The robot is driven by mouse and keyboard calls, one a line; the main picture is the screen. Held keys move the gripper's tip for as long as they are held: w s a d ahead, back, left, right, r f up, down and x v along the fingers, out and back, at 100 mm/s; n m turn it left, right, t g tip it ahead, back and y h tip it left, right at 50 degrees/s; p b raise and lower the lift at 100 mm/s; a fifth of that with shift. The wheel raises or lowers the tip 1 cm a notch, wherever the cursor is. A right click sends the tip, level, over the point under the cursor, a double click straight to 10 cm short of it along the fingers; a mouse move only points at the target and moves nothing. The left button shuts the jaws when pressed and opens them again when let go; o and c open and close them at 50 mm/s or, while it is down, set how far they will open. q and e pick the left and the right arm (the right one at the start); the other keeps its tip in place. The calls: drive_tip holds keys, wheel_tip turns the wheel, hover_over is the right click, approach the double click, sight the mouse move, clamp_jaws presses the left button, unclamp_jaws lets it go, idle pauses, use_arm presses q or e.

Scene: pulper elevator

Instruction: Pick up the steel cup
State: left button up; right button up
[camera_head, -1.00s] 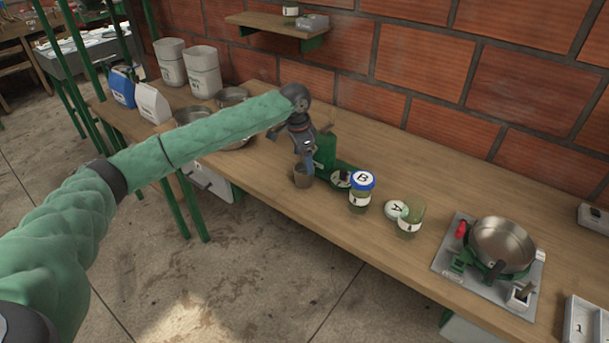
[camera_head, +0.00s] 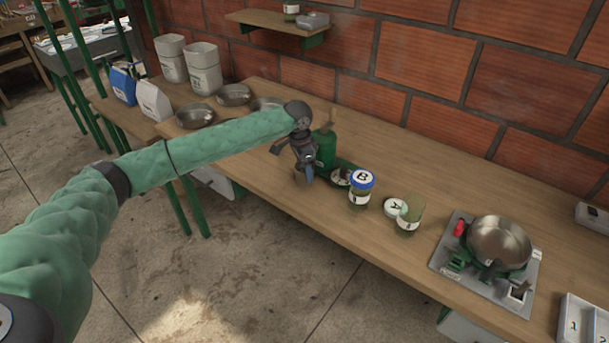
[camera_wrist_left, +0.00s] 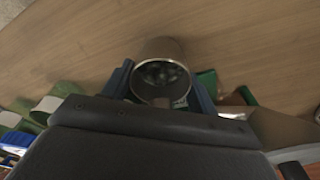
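The steel cup (camera_wrist_left: 170,48) is in the left wrist view, with its round open mouth turned toward the camera. My left gripper (camera_wrist_left: 160,75) has one blue finger at each side of the cup, and both appear to touch its wall. In the head view my left gripper (camera_head: 306,174) is low over the front part of the wooden bench, beside a green stand. There the cup is mostly hidden by the gripper, and I cannot tell whether its base touches the bench. My right gripper is not in view.
A scale with a steel pan (camera_head: 499,243) is farther right. Metal bowls (camera_head: 234,95) are at the left. A brick wall backs the bench.

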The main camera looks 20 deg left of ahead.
use_arm(q)
drive_tip(key=shift+c, duration=1)
